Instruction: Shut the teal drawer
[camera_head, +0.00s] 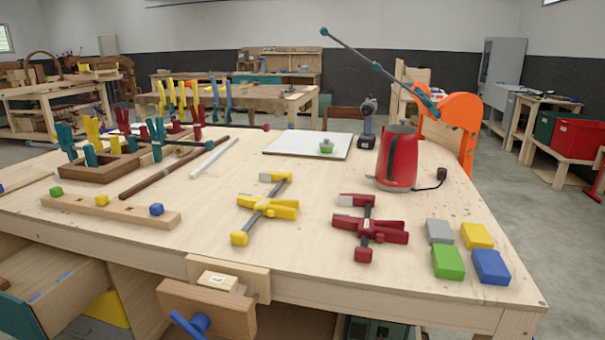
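The teal drawer (18,318) is at the bottom left corner, under the workbench's left end. It stands pulled out, with its teal front toward me and cut off by the picture's edges. Its pale wooden side wall (75,292) and part of its inside show, with small blue pieces near the side. The yellow thing (108,308) beside it is under the bench. Neither of my grippers is in view.
The workbench (330,265) fills the middle. Its wooden vise (205,308) with a blue handle juts out to the drawer's right. Clamps, colored blocks and a red kettle (398,158) are on top.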

